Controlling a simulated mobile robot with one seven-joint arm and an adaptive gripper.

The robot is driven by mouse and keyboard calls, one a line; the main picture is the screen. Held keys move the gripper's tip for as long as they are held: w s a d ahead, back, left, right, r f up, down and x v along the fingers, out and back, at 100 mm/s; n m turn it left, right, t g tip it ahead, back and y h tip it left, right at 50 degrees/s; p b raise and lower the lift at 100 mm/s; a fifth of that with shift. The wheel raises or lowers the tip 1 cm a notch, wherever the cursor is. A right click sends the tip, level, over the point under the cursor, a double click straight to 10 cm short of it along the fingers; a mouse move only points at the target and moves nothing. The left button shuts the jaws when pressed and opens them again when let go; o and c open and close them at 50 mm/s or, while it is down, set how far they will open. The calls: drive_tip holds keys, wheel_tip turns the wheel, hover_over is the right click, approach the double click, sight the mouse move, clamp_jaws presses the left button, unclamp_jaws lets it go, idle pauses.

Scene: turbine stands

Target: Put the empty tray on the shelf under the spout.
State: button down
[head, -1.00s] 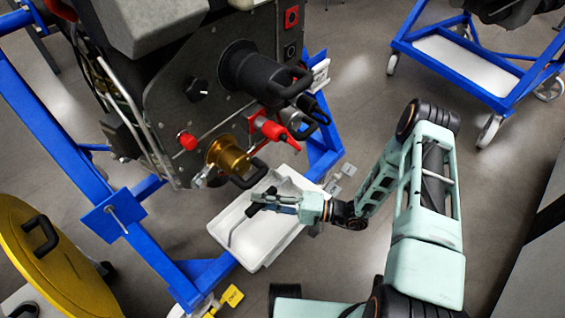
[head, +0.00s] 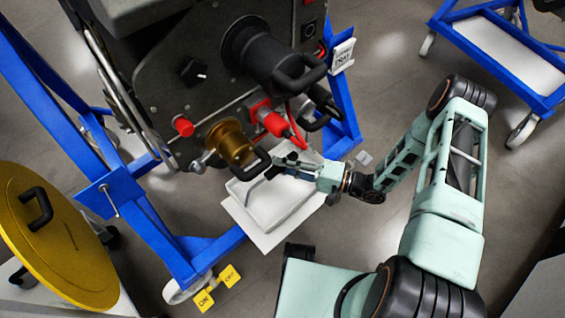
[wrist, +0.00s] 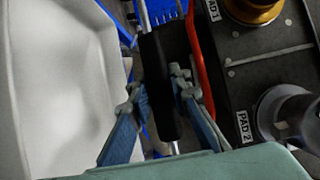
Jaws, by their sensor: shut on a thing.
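The white tray (head: 282,208) is empty. It lies level under the machine's front, just below the brass spout (head: 231,143), and also fills the left of the wrist view (wrist: 62,90). My gripper (head: 284,166) is shut on the tray's black handle (wrist: 160,88), which sits between both fingers in the wrist view. A flat white shelf (head: 264,240) shows beneath the tray, its near edge sticking out. I cannot tell whether the tray touches the shelf. The tray's far edge is hidden behind the spout and handles.
Red-handled (head: 272,121) and black fittings hang close above my gripper. The blue stand frame (head: 150,225) runs left of the tray, with yellow tags (head: 204,300) at its foot. A yellow round cover (head: 58,250) stands at left. A blue cart (head: 500,50) is at back right.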

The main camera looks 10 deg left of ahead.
sight(303, 189)
drive_tip(key=shift+f+b, duration=2.85)
drive_tip(key=shift+f, duration=0.95)
drive_tip(key=shift+f+b, duration=0.3)
drive_tip(key=shift+f, duration=0.05)
drive_tip(key=c, duration=1.7)
unclamp_jaws()
drive_tip(key=shift+o, duration=0.8)
drive_tip(key=shift+s+d+b, duration=0.15)
drive_tip(key=shift+d+b, duration=0.05)
drive_tip(key=shift+d, duration=1.55)
drive_tip(key=shift+s+d+b, duration=0.1)
drive_tip(key=shift+d+b, duration=0.05)
drive_tip(key=shift+d, duration=1.6)
drive_tip(key=shift+r, duration=0.1)
